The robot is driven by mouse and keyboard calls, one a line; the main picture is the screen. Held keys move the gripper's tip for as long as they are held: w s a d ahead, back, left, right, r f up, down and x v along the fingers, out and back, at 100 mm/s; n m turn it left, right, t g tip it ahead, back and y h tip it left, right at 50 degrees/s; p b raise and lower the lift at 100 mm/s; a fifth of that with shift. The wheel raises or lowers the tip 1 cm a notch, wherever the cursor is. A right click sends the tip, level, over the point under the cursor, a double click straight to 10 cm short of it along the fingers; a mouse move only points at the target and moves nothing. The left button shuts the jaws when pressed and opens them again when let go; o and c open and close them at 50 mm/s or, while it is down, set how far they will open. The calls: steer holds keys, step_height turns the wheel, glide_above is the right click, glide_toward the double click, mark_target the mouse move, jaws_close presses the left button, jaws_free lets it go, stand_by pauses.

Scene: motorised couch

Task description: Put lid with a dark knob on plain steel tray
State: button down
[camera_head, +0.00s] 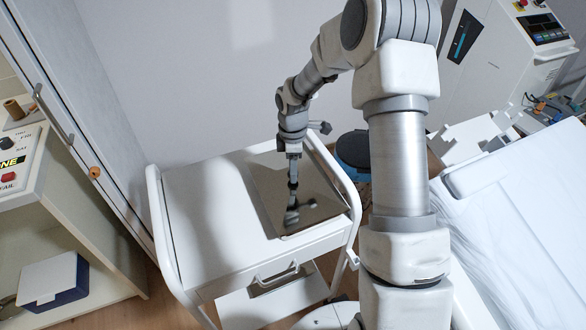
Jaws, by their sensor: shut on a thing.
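My gripper (293,181) points straight down over the white cart and is shut on a small dark knob. Below it is a flat, mirror-like steel sheet (318,188), which looks like the lid. The dark and pale shape on the sheet under the gripper looks like the gripper's reflection. The sheet lies over the right part of the cart top. The plain steel tray cannot be told apart clearly; it seems to be under the sheet. I cannot tell whether lid and tray touch.
The white cart (205,215) has raised rails at both sides, and its left top is bare. A cabinet with shelves (75,220) stands at the left. A white-sheeted couch (525,215) is at the right, with a machine (500,45) behind it.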

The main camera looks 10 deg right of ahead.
steer(key=shift+f, duration=0.1)
stand_by(0.3)
steer(key=shift+c, duration=2.2)
jaws_free()
step_height(320, 180, up, 17)
steer(key=p, duration=0.1)
steer(key=shift+r, duration=0.2)
steer(key=s+r+m+t+h, duration=0.1)
steer(key=s+r+m+t, duration=0.2)
steer(key=s+r+m, duration=0.65)
steer(key=s+r+m+t+y, duration=0.1)
steer(key=s+m, duration=0.5)
steer(key=s, duration=1.2)
steer(key=shift+r+t, duration=0.65)
steer(key=shift+t, duration=0.15)
